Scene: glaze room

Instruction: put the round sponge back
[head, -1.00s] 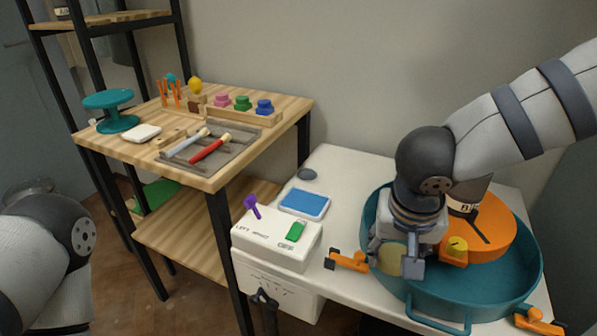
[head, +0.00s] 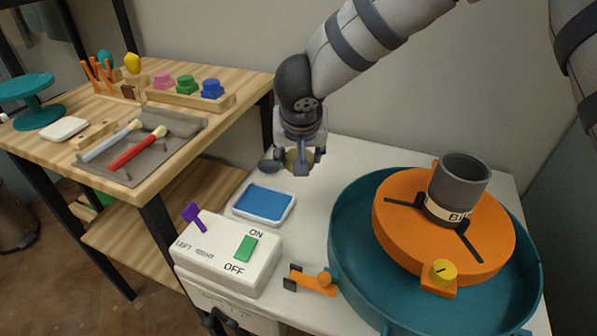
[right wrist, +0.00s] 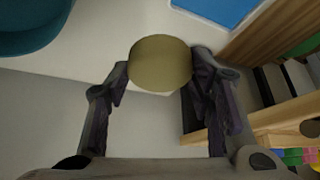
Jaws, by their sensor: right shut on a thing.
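The round sponge (head: 293,160) is a dull yellow disc between the fingers of my right gripper (head: 300,165). In the right wrist view the sponge (right wrist: 160,64) sits between both fingertips of the gripper (right wrist: 160,78), which is shut on it. The gripper holds it over the back left of the white table (head: 325,190), behind the white tray with a blue surface (head: 264,203). The fingers partly hide the sponge in the head view. My left gripper is not in view.
A teal basin (head: 350,290) holds an orange wheel disc (head: 400,225) with a dark grey cup (head: 460,180) on it. A white switch box (head: 225,265) stands front left. The wooden table (head: 60,160) at left carries tools and coloured stamps (head: 187,85).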

